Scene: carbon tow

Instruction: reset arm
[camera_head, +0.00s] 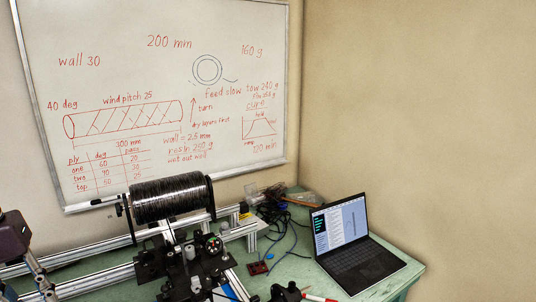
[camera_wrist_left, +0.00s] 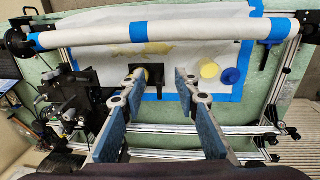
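My left gripper (camera_wrist_left: 161,76) shows in the left wrist view with its two blue-padded fingers spread apart and nothing between them. A dark part of my left arm (camera_head: 12,236) enters at the left edge of the head view; its fingertips are not visible there. My right gripper is in neither view. In the head view, a black-wound roll (camera_head: 172,197) lies across a winding rig with aluminium rails (camera_head: 90,280). In the left wrist view, a long white tube (camera_wrist_left: 170,32) with blue tape bands spans the top, beyond my fingertips.
A laptop (camera_head: 355,245) stands open on the green table (camera_head: 405,282) at the right. Cables and small parts clutter the back. A whiteboard (camera_head: 150,60) hangs behind. In the left wrist view, a yellow disc (camera_wrist_left: 209,70) and a blue round thing (camera_wrist_left: 231,76) lie right of my fingers.

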